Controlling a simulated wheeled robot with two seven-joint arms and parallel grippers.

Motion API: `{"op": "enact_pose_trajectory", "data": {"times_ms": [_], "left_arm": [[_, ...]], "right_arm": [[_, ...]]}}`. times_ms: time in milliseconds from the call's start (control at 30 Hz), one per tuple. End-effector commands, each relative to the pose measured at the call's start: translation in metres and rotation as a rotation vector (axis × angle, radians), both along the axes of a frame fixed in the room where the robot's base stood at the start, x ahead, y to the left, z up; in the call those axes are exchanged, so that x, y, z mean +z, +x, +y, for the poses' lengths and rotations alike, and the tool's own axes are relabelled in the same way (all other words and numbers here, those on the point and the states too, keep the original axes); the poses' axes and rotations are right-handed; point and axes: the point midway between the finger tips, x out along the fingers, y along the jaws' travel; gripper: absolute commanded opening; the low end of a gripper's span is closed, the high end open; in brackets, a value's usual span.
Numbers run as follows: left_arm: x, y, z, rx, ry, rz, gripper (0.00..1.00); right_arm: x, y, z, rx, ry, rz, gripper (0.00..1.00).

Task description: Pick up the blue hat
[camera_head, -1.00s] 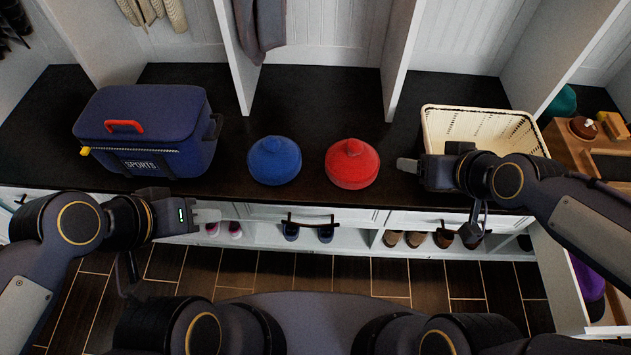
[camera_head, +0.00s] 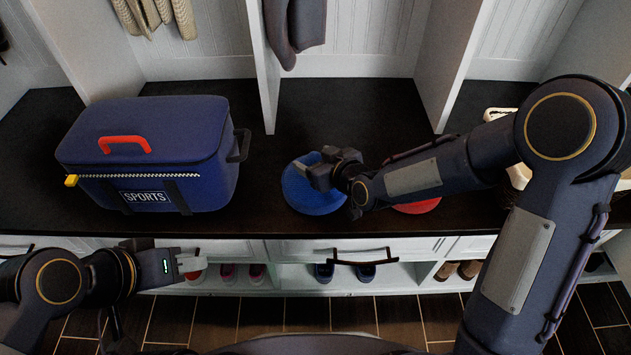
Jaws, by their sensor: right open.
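The blue hat (camera_head: 305,193) lies on the dark bench top, right of the blue sports bag. My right gripper (camera_head: 316,176) is over the blue hat with its jaws open, and covers part of the hat's top and right side. I cannot tell whether the fingers touch the hat. My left gripper (camera_head: 192,263) is in front of the bench, below its front edge and apart from the hat. Its fingers look close together, but the gap between them is not clear.
The blue sports bag (camera_head: 143,160) with a red handle stands on the left of the bench (camera_head: 262,224). A red hat (camera_head: 417,206) is mostly hidden under my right arm. A cream basket (camera_head: 519,176) is partly hidden at right. Upright dividers (camera_head: 262,80) stand behind. Shoes sit below.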

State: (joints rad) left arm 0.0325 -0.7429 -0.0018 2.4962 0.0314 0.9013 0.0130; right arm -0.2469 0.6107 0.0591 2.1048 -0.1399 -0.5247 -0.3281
Motion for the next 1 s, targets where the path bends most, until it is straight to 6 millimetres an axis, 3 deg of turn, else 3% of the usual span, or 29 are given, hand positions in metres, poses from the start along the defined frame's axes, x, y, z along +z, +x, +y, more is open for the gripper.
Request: {"op": "enact_pose_trajectory", "data": {"times_ms": [167, 433, 900, 1000], "left_arm": [[-0.006, 0.0, 0.0, 0.0, 0.0, 0.0, 0.36], [-0.006, 0.0, 0.0, 0.0, 0.0, 0.0, 0.36], [-0.006, 0.0, 0.0, 0.0, 0.0, 0.0, 0.36], [-0.006, 0.0, 0.0, 0.0, 0.0, 0.0, 0.36]], "right_arm": [[-0.01, 0.016, 0.011, 0.001, 0.0, 0.0, 0.67], [-0.01, 0.017, 0.012, 0.0, -0.001, 0.001, 0.66], [-0.01, 0.017, 0.011, 0.0, 0.001, 0.001, 0.06], [-0.01, 0.017, 0.011, 0.0, 0.001, 0.001, 0.06]]}}
